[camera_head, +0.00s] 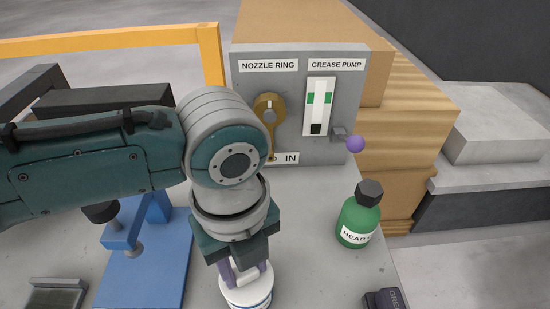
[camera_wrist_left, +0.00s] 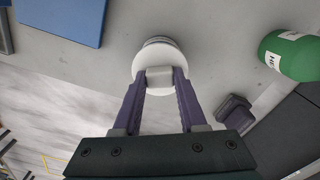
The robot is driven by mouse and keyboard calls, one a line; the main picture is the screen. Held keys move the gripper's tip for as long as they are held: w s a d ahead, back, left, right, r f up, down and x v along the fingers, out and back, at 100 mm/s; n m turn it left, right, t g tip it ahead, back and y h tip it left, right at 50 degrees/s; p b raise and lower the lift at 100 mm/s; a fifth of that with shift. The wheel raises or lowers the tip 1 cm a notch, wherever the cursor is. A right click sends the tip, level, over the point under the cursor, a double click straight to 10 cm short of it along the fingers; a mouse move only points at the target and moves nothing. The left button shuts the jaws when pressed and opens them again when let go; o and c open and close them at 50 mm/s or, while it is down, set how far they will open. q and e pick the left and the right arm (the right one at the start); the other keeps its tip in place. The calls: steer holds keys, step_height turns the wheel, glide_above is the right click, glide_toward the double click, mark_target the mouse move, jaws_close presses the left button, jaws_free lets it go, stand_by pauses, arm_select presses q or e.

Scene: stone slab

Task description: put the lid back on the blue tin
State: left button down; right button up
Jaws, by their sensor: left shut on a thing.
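My left gripper (camera_head: 250,272) points down over the front middle of the slab. Its purple fingers are shut on the pale block-shaped knob of a round white lid (camera_wrist_left: 147,57), seen from above in the left wrist view. In the head view the white body of a tin (camera_head: 240,297) with a bit of blue shows below the fingers, cut off by the lower edge. In the wrist view a grey rim shows just beyond the lid. I cannot tell whether the lid is seated or a little above the tin. My right gripper is in neither view.
A green bottle (camera_head: 356,222) with a black cap stands right of the tin, and a dark grease box (camera_head: 384,299) lies in front of it. Behind is a grey panel (camera_head: 350,85) with a lever and purple knob. A blue stand (camera_head: 150,262) is at left.

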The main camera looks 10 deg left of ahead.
arm_select(q)
jaws_free()
stand_by(0.5)
steer(key=shift+r, duration=0.15)
step_height(320, 180, up, 7)
steer(key=p, duration=0.7)
steer(key=shift+c, duration=0.2)
jaws_close()
stand_by(0.8)
steer(key=shift+f, duration=0.3)
stand_by(0.6)
